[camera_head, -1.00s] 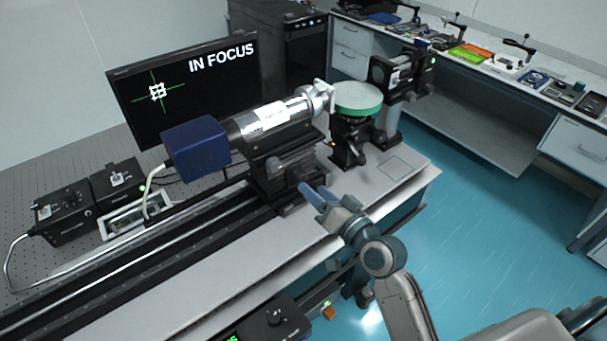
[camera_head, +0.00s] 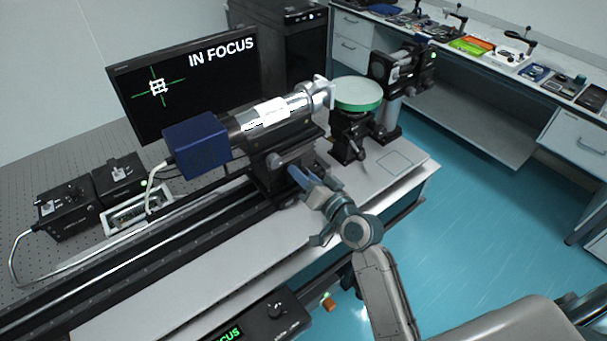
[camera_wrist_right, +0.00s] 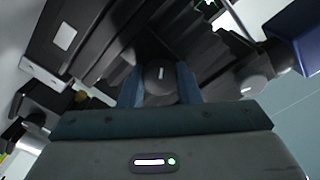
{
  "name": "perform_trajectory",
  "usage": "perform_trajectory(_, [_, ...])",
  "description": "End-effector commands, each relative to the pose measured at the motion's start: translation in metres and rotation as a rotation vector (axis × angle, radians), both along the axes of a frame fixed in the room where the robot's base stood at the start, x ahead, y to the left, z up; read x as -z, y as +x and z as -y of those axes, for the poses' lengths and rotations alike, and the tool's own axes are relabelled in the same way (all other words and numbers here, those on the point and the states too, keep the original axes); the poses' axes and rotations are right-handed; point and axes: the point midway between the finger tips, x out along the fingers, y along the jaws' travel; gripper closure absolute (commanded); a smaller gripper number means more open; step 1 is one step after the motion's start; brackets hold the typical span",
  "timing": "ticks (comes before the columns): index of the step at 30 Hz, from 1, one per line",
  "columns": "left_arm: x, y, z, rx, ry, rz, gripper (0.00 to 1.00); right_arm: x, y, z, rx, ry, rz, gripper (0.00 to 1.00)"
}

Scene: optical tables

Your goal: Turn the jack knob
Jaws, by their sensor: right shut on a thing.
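My right gripper (camera_head: 314,180) reaches in from the lower right to the dark stage (camera_head: 268,172) under the microscope tube. In the right wrist view, its blue fingers (camera_wrist_right: 160,88) stand on either side of a round black knob (camera_wrist_right: 160,74) with a short white mark, and are shut on it. I take this to be the jack knob. In the head view the fingers mostly hide the knob. My left gripper is not in view.
The silver tube (camera_head: 270,112) with a blue camera box (camera_head: 197,146) lies above the stage. A green-rimmed disc (camera_head: 357,94) stands to its right. The monitor (camera_head: 180,92) behind reads "IN FOCUS". The white bench strip (camera_head: 230,250) in front is clear.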

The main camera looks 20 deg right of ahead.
Motion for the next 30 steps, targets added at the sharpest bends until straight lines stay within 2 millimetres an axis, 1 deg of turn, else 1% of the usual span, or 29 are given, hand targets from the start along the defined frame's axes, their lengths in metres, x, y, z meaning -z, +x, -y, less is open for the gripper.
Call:
perform_trajectory(7, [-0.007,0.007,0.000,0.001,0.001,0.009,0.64,-0.001,0.000,0.000,-0.001,0.104,-0.039,0.92])
perform_trajectory(14, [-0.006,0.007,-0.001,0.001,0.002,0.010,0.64,0.000,0.000,0.000,-0.001,0.106,-0.039,0.92])
perform_trajectory(15, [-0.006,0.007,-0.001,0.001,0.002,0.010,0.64,0.000,0.000,0.000,-0.001,0.106,-0.039,0.62])
perform_trajectory(17, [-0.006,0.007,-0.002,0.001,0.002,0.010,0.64,0.000,0.000,0.000,-0.001,0.106,-0.039,0.50])
perform_trajectory(18, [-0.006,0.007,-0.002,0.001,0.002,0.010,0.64,0.000,0.000,0.000,-0.001,0.106,-0.039,0.48])
perform_trajectory(26, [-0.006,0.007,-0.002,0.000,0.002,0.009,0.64,0.001,-0.001,0.000,0.000,0.105,-0.038,0.48])
perform_trajectory(29, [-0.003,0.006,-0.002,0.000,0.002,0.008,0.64,0.002,-0.007,0.003,0.000,0.104,-0.039,0.48])
perform_trajectory(30, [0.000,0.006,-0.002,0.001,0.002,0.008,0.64,0.003,-0.012,0.005,0.000,0.103,-0.039,0.48])
